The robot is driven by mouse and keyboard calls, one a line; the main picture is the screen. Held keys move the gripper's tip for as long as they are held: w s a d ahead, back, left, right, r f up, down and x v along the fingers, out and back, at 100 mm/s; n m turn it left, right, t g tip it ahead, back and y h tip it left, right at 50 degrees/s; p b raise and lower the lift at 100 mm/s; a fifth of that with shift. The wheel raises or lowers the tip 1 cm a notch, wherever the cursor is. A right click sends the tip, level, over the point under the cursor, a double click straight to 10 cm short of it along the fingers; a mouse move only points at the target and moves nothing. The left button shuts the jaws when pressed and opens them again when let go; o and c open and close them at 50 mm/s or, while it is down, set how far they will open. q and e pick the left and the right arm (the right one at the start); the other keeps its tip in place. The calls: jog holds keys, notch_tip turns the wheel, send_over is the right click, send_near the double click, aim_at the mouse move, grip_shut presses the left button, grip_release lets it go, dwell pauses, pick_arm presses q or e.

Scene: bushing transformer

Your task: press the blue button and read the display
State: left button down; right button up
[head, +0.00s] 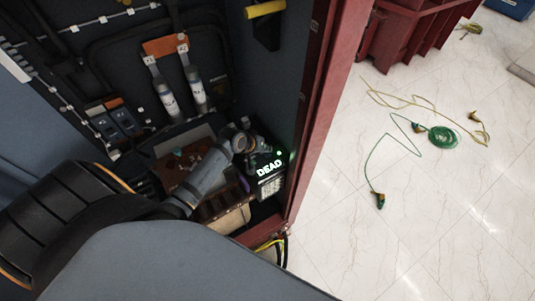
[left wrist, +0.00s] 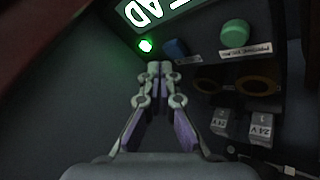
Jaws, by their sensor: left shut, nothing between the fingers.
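The display (head: 270,168) in the head view glows with the word "DEAD". It sits on a dark device inside the cabinet, with a lit green light beside it. In the left wrist view only part of the display (left wrist: 155,12) shows, cut off by the top edge. The blue button (left wrist: 176,48) lies on the panel just right of the lit green light. My left gripper (left wrist: 158,70) is shut and empty, its tips just below and left of the blue button. I cannot tell whether they touch it. The left gripper (head: 262,147) also shows beside the device. My right gripper is out of view.
A green knob (left wrist: 235,33) and two grey switches (left wrist: 262,125) are on the same panel. The red cabinet edge (head: 318,110) stands right of the device. Green and yellow cables (head: 440,136) lie on the floor by a red crate (head: 410,35).

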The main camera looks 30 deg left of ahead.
aim_at(267, 155)
pick_arm(q)
jog(key=shift+f, duration=0.2)
jog(key=shift+f, duration=0.25)
jog(key=shift+f, duration=0.45)
dwell(1.0)
jog(key=shift+r+p, duration=0.85)
jog(key=shift+p, duration=0.1)
notch_tip(267, 155, up, 5)
jog(key=p, duration=0.5)
jog(key=shift+r+p, duration=0.15)
jog(key=shift+p, duration=0.2)
